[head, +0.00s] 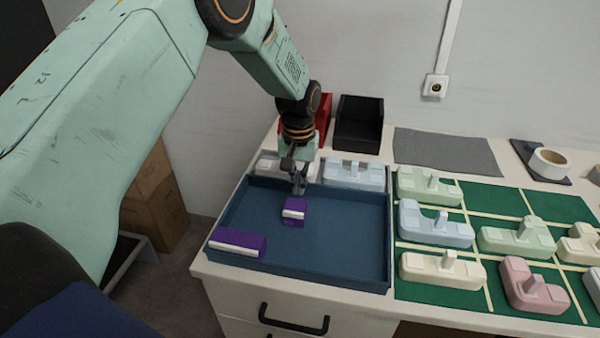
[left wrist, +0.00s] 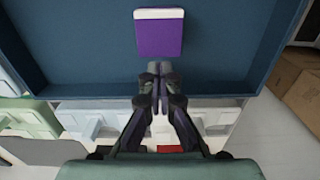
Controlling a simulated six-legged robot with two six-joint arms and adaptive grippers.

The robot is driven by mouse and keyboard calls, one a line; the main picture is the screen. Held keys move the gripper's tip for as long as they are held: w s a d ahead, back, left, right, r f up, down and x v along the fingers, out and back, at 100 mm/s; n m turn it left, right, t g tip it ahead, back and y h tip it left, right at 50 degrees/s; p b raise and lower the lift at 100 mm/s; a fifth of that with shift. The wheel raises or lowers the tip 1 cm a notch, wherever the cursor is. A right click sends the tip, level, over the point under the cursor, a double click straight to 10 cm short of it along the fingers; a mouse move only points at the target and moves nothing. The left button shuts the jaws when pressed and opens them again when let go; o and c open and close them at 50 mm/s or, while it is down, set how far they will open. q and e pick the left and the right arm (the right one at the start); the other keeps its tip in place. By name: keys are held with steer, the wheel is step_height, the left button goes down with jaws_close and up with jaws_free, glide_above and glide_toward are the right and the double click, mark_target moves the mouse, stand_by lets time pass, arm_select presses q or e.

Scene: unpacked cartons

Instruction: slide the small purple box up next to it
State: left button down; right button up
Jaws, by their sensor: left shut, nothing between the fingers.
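The small purple box (head: 294,212) with a white stripe lies in the blue tray (head: 335,279), near the tray's middle left. A longer purple box (head: 238,243) with a white stripe lies in the tray's near left corner, apart from the small one. My left gripper (head: 299,190) is shut and empty, low over the tray just behind the small box. In the left wrist view the small purple box (left wrist: 160,35) lies just beyond the shut fingertips (left wrist: 159,68), with a small gap seeming to show between. The right gripper is not in view.
Pale moulded pieces stand behind the tray, and several more (head: 436,223) stand on a green gridded mat (head: 485,199) to the right. A black bin (head: 358,124) and a red bin (head: 324,112) stand at the back. The tray's right half is clear.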

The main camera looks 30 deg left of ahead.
mark_target(287, 246)
arm_select(q)
steer(key=f, duration=0.3)
steer(key=shift+w+a+f, duration=0.15)
steer(key=shift+w+f, duration=0.1)
steer(key=shift+w, duration=0.1)
steer(key=shift+f, duration=0.4)
steer(key=shift+s+f, duration=0.1)
steer(key=shift+s, duration=0.2)
steer(key=shift+w+f, duration=0.1)
steer(key=shift+w, duration=0.15)
steer(key=s+d+p, duration=0.1)
steer(key=s+p, duration=0.1)
steer(key=s, duration=0.1)
steer(key=s+d+p, duration=0.1)
steer(key=s+p, duration=0.2)
steer(key=s, duration=0.1)
steer(key=s+d+p, duration=0.1)
steer(key=s+p, duration=0.2)
steer(key=s, duration=0.1)
steer(key=shift+s+r, duration=0.1)
steer(key=shift+r, duration=0.15)
steer(key=shift+s+d+p, duration=0.15)
steer(key=shift+s+p, duration=0.25)
steer(key=shift+s, duration=0.1)
steer(key=shift+f, duration=0.2)
